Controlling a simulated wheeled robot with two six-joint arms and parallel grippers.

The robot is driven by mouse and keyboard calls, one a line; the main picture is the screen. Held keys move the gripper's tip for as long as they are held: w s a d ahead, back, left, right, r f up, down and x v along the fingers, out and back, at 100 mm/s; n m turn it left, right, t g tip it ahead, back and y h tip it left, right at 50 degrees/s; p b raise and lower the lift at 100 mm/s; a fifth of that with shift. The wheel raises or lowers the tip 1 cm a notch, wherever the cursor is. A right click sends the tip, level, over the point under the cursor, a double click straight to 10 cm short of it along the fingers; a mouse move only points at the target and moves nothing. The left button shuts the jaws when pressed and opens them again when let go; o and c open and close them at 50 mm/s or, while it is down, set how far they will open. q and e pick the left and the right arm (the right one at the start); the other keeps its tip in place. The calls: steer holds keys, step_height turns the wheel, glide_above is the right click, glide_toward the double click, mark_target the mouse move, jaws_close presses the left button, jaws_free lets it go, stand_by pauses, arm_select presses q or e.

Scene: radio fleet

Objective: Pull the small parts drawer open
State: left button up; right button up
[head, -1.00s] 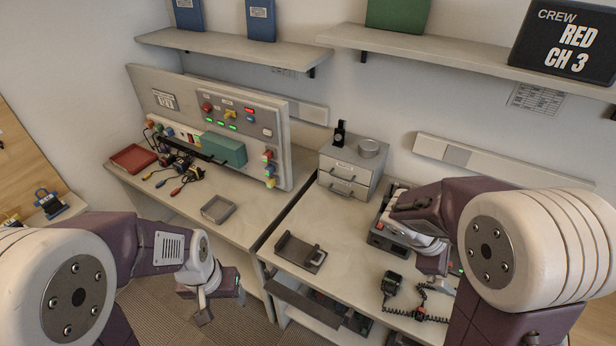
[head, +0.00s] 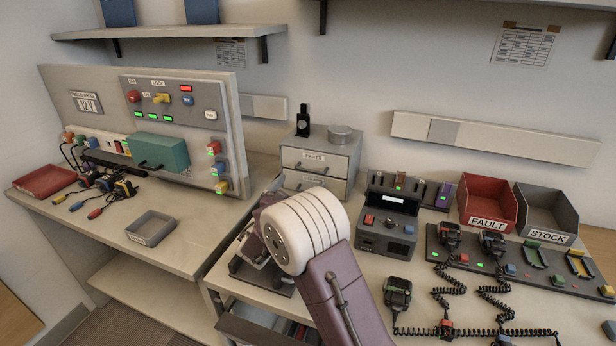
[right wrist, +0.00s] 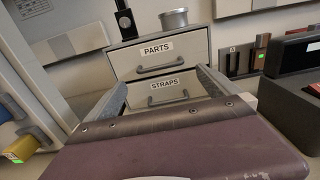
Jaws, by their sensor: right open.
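The grey two-drawer cabinet (head: 352,158) stands against the wall on the bench. Its upper drawer (head: 308,168) is labelled PARTS and is closed; in the right wrist view the PARTS drawer (right wrist: 190,55) shows its grey bar handle (right wrist: 160,69). The lower drawer, labelled STRAPS (right wrist: 167,86), is also closed. My right gripper (right wrist: 163,84) is open and empty, its fingers pointing at the cabinet front, with the STRAPS drawer seen between them. They look apart from the handles. In the head view, my right arm hides most of this gripper. My left gripper is out of view.
A black device and a round tin (head: 341,134) stand on the cabinet. A charger panel (head: 232,110) stands at left. A radio unit (head: 386,240), the red FAULT bin (head: 488,222) and grey STOCK bin (head: 547,236) are at right. Corded microphones lie in front.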

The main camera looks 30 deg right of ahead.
mark_target(310, 171)
steer(key=x, duration=0.8)
steer(key=shift+d, duration=0.2)
steer(key=c, duration=1.8)
steer(key=shift+s+a+f+b, duration=0.1)
steer(key=shift+a+f+b, duration=0.1)
steer(key=shift+b, duration=0.15)
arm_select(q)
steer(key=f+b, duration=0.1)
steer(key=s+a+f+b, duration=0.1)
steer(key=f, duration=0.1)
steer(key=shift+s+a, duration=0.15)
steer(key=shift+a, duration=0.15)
arm_select(e)
steer(key=v, duration=1.2)
steer(key=shift+r, duration=0.15)
steer(key=o, duration=1.8)
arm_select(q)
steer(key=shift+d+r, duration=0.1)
arm_select(e)
steer(key=shift+d, duration=0.1)
